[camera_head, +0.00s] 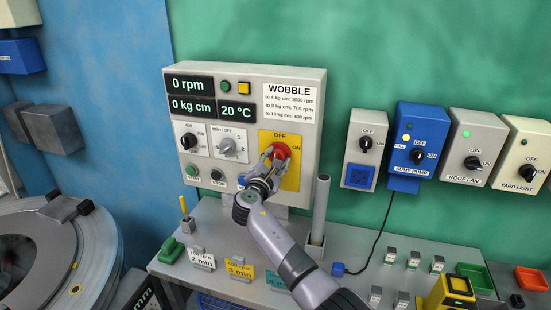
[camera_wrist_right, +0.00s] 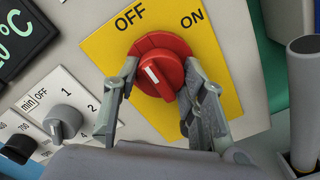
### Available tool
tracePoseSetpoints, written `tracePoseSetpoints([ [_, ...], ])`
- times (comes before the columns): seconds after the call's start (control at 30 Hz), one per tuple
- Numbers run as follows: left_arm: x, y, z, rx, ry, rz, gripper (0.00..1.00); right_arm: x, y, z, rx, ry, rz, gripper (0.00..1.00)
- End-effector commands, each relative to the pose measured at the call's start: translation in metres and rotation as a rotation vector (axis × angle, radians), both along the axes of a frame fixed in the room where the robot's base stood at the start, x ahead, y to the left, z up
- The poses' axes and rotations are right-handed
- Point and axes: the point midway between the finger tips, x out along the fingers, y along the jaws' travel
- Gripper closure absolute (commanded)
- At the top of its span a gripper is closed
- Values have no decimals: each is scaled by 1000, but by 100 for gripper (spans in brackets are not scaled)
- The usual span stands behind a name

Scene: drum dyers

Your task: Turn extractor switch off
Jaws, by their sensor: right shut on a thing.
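The red rotary switch (camera_head: 281,149) sits on a yellow plate (camera_head: 291,181) marked OFF and ON, at the lower right of the grey control panel (camera_head: 240,85). The right wrist view shows the red knob (camera_wrist_right: 167,50) close up. Its white mark points up and left, toward the OFF side. My right gripper (camera_head: 274,161) is shut on the red knob, with one finger on each side of it in the right wrist view (camera_wrist_right: 161,84). The fingers hide part of the knob's edges. No label in view reads extractor. My left gripper is not in view.
A grey timer knob (camera_head: 228,147) and start and stop buttons lie left of the gripper. A grey upright tube (camera_head: 320,208) stands close on the right. Wall switches, including the sump pump box (camera_head: 421,128), are farther right. A shelf below holds cards and small items.

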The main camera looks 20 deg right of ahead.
Motion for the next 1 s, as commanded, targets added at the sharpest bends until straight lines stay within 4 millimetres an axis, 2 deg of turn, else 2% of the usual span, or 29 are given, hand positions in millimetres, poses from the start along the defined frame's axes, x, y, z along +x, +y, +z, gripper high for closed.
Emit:
tracePoseSetpoints([
  [0.4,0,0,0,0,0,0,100,-1,1,-4,-6,11,0,89],
  [0.43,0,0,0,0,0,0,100,0,1,-4,-6,11,0,60],
  [0.7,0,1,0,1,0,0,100,0,0,-2,-5,7,0,42],
  [1.0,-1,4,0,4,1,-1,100,-1,0,-1,-5,5,0,41],
])
